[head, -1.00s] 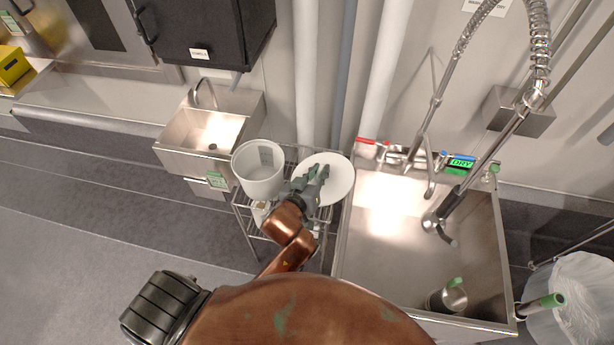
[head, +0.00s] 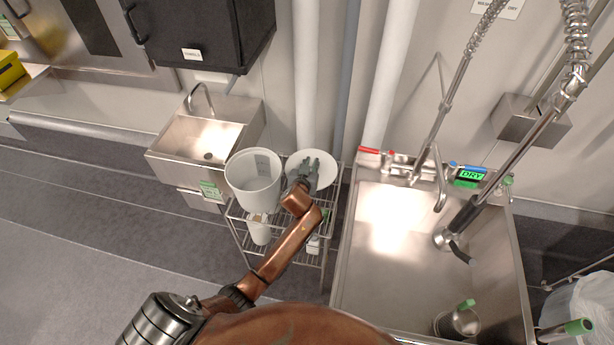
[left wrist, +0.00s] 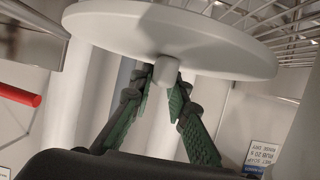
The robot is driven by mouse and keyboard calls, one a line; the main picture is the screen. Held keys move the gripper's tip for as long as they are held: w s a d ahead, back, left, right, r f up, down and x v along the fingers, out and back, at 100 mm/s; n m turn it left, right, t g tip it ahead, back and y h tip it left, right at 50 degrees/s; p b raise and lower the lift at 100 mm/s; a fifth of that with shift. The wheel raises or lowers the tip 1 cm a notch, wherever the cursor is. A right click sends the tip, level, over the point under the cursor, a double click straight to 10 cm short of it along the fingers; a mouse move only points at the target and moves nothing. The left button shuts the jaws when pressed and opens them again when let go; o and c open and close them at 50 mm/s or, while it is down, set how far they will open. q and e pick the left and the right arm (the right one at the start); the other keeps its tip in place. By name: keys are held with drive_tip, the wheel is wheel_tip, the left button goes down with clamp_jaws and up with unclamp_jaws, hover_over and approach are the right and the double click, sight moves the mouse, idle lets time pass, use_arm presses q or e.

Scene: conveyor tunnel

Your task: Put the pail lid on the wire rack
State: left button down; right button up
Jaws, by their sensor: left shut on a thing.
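The pail lid (head: 325,167) is a white round disc with a small knob. It is over the right part of the wire rack (head: 331,209), beside the white pail (head: 254,181). My left gripper (head: 306,172) is shut on the lid's knob, and its green fingers (left wrist: 165,95) flank the knob in the left wrist view. The lid (left wrist: 215,40) spans the top of that view, with the rack's wires (left wrist: 283,22) just past its edge. I cannot tell whether the lid touches the rack. My right gripper is not in view.
The white pail stands on the rack's top left. White containers (head: 258,229) are on the lower shelf. A small sink (head: 205,140) is left of the rack. Pipes run behind.

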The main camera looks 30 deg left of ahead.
use_arm(q)
drive_tip(key=shift+f+b, duration=0.65)
drive_tip(key=shift+f, duration=1.8)
drive_tip(key=shift+f, duration=0.25)
drive_tip(key=c, duration=1.8)
unclamp_jaws()
drive_tip(key=shift+c, duration=0.2)
drive_tip(key=shift+s+d+r, duration=0.1)
drive_tip(key=shift+s+r, duration=0.1)
drive_tip(key=shift+r, duration=0.15)
drive_tip(key=p+v, duration=0.2)
drive_tip(key=v, duration=0.9)
drive_tip(key=shift+s+r+p, duration=0.1)
drive_tip(key=shift+s+p, duration=0.15)
drive_tip(key=shift+p, duration=0.05)
